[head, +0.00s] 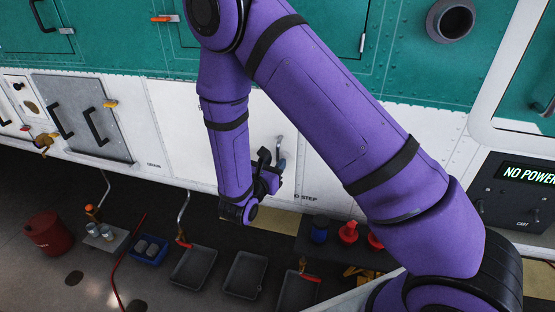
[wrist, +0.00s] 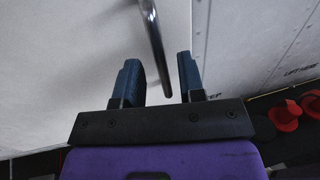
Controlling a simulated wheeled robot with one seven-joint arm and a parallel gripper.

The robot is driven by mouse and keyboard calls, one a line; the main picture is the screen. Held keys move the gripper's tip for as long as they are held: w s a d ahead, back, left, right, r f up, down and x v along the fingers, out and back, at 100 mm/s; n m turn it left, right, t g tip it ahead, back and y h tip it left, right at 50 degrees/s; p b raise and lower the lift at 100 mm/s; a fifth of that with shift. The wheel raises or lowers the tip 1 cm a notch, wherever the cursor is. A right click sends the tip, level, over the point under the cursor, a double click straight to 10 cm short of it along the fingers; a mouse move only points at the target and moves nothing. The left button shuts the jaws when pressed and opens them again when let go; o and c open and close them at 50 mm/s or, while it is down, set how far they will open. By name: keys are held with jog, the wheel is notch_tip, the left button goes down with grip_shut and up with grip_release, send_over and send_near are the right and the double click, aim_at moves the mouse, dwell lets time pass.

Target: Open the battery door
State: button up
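A white door panel (wrist: 60,60) with a curved grey metal handle (wrist: 152,35) fills much of the wrist view. In the head view the handle (head: 280,143) shows just beyond my gripper (head: 272,165), on the white lower side of the helicopter. No label naming the battery door is readable. My gripper also shows in the wrist view (wrist: 156,66), open, with blue fingers on either side of the handle's lower end. The fingers appear apart from the bar. The door looks shut, with a seam (wrist: 191,40) to its right. My arm hides part of the panel in the head view.
A grey hatch with two black handles (head: 84,135) is at left. Dark trays (head: 245,275), a red bucket (head: 50,232) and red-topped items (head: 348,232) sit below. A "NO POWER" display (head: 528,174) is at right.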

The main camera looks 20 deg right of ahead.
jog(key=shift+x, duration=1.25)
jog(key=shift+c, duration=0.4)
grip_shut()
jog(key=shift+s, duration=0.1)
